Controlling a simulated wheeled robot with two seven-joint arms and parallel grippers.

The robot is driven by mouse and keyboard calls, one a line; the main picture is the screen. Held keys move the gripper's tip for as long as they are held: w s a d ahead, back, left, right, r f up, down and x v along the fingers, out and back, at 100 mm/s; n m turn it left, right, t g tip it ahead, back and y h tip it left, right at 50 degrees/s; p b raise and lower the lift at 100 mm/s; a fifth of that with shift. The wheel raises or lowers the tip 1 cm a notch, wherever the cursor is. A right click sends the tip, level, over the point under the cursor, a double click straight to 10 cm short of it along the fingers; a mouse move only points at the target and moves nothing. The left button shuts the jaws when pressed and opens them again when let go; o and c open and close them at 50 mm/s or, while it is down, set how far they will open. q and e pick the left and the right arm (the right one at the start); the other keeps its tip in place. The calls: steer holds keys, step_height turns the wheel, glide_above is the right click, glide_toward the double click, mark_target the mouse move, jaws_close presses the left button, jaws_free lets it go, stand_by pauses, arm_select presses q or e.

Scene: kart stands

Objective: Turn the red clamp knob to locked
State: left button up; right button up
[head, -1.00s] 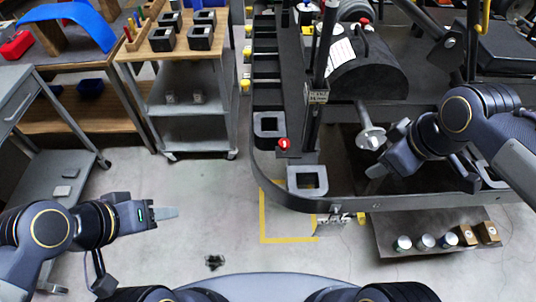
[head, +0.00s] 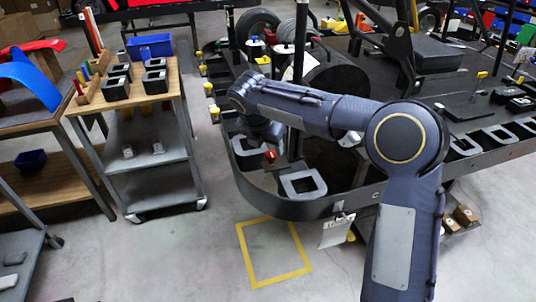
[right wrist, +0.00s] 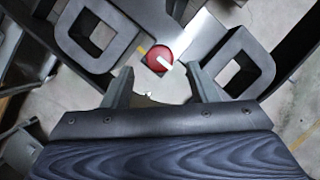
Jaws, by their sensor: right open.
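The red clamp knob (head: 270,156) sits low on the stand, at the foot of a dark upright post, just below my right gripper in the head view. In the right wrist view the knob (right wrist: 157,56) is a round red disc with a white pointer aimed to the lower right. My right gripper (right wrist: 163,78) is open, and the knob shows just beyond the gap between its fingertips, with nothing held. In the head view my right gripper (head: 264,133) is partly hidden behind its own arm. My left gripper is out of view.
Square grey holders (head: 302,184) flank the knob on the stand's curved black rim. A wheeled cart (head: 150,180) with black square blocks stands to the left. A yellow floor outline (head: 275,278) lies in front, on clear floor.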

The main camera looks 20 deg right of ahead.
mark_target(271, 153)
steer(key=shift+x, duration=1.9)
steer(key=c, duration=1)
